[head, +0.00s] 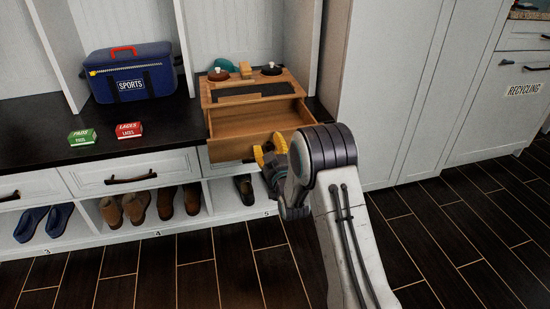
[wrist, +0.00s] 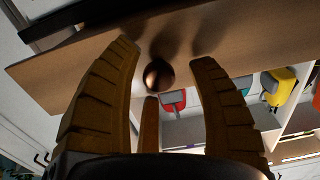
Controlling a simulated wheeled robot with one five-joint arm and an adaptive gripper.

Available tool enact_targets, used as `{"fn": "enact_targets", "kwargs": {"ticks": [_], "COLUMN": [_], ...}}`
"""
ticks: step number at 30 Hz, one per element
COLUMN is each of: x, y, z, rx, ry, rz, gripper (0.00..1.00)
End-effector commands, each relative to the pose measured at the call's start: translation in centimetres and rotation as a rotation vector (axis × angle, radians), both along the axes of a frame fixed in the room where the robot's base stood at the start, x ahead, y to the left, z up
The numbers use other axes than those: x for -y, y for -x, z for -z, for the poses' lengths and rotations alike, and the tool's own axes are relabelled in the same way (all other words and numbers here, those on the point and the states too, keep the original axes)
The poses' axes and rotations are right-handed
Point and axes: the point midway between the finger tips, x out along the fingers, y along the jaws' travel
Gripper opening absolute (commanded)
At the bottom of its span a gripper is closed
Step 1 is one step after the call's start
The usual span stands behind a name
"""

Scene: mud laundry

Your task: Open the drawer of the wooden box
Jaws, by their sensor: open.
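The wooden box (head: 286,82) stands on the dark bench top, with small items on its lid. Its drawer (head: 232,147) is pulled well out toward me, and its inside shows and looks empty. My gripper (head: 268,154) is in front of the right part of the drawer front. In the wrist view, the yellow fingers of my gripper (wrist: 166,62) are spread apart. A dark round knob (wrist: 159,74) on the drawer front (wrist: 85,68) shows between them, with gaps on both sides. In the head view the knob is hidden by my gripper.
A blue sports bag (head: 160,82), a green box (head: 82,137) and a red box (head: 129,130) stand on the bench top (head: 35,125) to the left. Shoes sit in cubbies below. A tall white cabinet (head: 400,90) is at right. The dark floor in front is clear.

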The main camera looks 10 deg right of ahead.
Motion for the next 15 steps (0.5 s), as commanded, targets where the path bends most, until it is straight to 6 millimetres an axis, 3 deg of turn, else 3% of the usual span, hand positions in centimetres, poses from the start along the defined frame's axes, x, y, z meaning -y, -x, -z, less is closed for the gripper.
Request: {"fn": "enact_targets", "kwargs": {"ticks": [15], "x": [0.0], "y": [6.8], "z": [0.0], "rx": [-0.001], "ry": [0.000], "rz": [0.000], "gripper": [0.53]}}
